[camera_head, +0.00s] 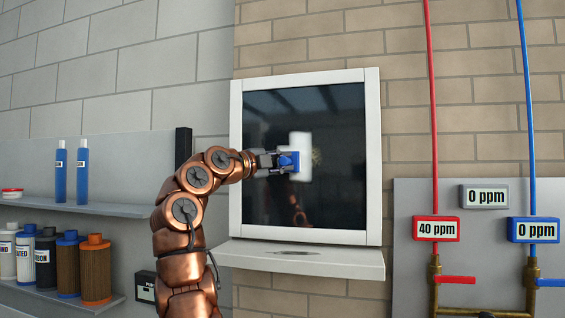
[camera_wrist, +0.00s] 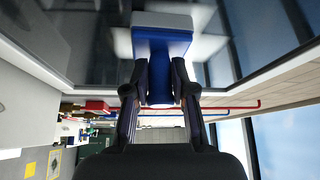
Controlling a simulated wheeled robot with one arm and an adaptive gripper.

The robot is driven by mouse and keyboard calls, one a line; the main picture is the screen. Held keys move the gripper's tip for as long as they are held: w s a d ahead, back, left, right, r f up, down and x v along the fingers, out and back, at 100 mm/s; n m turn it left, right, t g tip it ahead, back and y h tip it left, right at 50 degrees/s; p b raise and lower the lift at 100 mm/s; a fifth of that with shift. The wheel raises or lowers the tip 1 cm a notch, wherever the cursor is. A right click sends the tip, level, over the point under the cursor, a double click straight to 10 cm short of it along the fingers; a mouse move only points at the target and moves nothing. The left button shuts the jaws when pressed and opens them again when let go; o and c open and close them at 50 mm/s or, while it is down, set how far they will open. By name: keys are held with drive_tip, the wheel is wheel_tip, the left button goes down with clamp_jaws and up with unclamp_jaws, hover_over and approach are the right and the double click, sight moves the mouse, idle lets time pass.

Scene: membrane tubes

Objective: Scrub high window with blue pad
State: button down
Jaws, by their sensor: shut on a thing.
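The window (camera_head: 340,205) is a dark glass pane in a white frame, set in the brick wall. The blue pad (camera_head: 289,161) is held at the middle of the pane, close to the glass; whether it touches cannot be told for sure. My gripper (camera_head: 272,161) is shut on it from the left. In the wrist view my gripper (camera_wrist: 160,95) grips the blue pad (camera_wrist: 162,50), whose far side has a pale layer facing the glass. A whitish patch shows around the pad on the pane, and a small pale brownish smudge (camera_head: 316,157) sits just right of it.
A white sill (camera_head: 300,258) juts out below the window. Shelves (camera_head: 75,207) with bottles and cylinders are at left. At right are a red pipe (camera_head: 433,100), a blue pipe (camera_head: 527,100), ppm displays and valve handles on a grey panel (camera_head: 480,215).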

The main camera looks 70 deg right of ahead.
drive_tip(key=shift+f+b, duration=1.15)
drive_tip(key=shift+f, duration=0.4)
wheel_tip(320, 180, down, 3)
drive_tip(key=shift+r+b, duration=0.2)
drive_tip(key=shift+b, duration=0.85)
drive_tip(key=shift+r, duration=0.1)
drive_tip(key=shift+r+p, duration=1.35)
drive_tip(key=shift+p, duration=0.25)
drive_tip(key=shift+r+p, duration=1.4)
drive_tip(key=shift+p, duration=0.05)
